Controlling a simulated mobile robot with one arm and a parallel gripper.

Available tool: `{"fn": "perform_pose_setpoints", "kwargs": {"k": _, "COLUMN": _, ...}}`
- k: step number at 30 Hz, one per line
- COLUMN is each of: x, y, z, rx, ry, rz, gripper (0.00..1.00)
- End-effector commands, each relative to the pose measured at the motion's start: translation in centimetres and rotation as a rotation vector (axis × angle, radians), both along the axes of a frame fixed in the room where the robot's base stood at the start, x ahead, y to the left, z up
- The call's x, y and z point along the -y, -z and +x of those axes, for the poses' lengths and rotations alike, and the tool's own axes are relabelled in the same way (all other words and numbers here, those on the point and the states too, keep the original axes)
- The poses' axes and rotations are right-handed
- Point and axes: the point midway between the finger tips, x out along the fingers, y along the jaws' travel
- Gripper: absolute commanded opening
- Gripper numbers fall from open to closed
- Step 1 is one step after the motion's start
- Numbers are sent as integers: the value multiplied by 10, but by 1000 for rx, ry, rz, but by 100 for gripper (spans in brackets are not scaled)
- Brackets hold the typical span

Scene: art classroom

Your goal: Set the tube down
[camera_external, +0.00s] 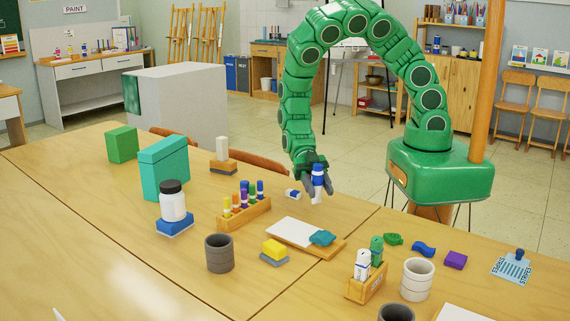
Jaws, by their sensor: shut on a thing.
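My gripper (316,181) is at the end of the green arm, above the far edge of the table, and is shut on a tube (318,190). The tube is white with a blue cap and band and is held roughly upright. I cannot tell if its lower end touches the table. A second small white-and-blue tube (293,194) lies on the table just left of my gripper. A wooden rack (245,214) with several colored tubes stands to the left.
A board with white paper and a teal lump (322,237) lies in front of my gripper. A wooden holder (367,283) with bottles and a white cup (416,279) stand at the front right. A yellow block (274,248) and a grey cup (219,253) stand at the front left.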

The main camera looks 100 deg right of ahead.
Motion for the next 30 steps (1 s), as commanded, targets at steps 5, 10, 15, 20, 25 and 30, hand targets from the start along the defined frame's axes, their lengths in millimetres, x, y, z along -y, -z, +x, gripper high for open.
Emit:
{"fn": "perform_pose_setpoints", "kwargs": {"k": 5, "x": 0, "y": 12, "z": 0, "rx": -2, "ry": -1, "rz": 2, "gripper": 10}}
{"fn": "perform_pose_setpoints", "kwargs": {"k": 10, "x": -1, "y": 29, "z": -1, "rx": -3, "ry": 0, "rz": 4, "gripper": 10}}
{"fn": "perform_pose_setpoints", "kwargs": {"k": 15, "x": 0, "y": 37, "z": 0, "rx": 0, "ry": 1, "rz": 1, "gripper": 10}}
{"fn": "perform_pose_setpoints", "kwargs": {"k": 20, "x": 0, "y": 37, "z": 0, "rx": 1, "ry": 0, "rz": 1, "gripper": 10}}
{"fn": "perform_pose_setpoints", "kwargs": {"k": 25, "x": 0, "y": 39, "z": 0, "rx": 0, "ry": 0, "rz": 1, "gripper": 10}}
{"fn": "perform_pose_setpoints", "kwargs": {"k": 30, "x": 0, "y": 40, "z": 0, "rx": 1, "ry": 0, "rz": 0, "gripper": 58}}
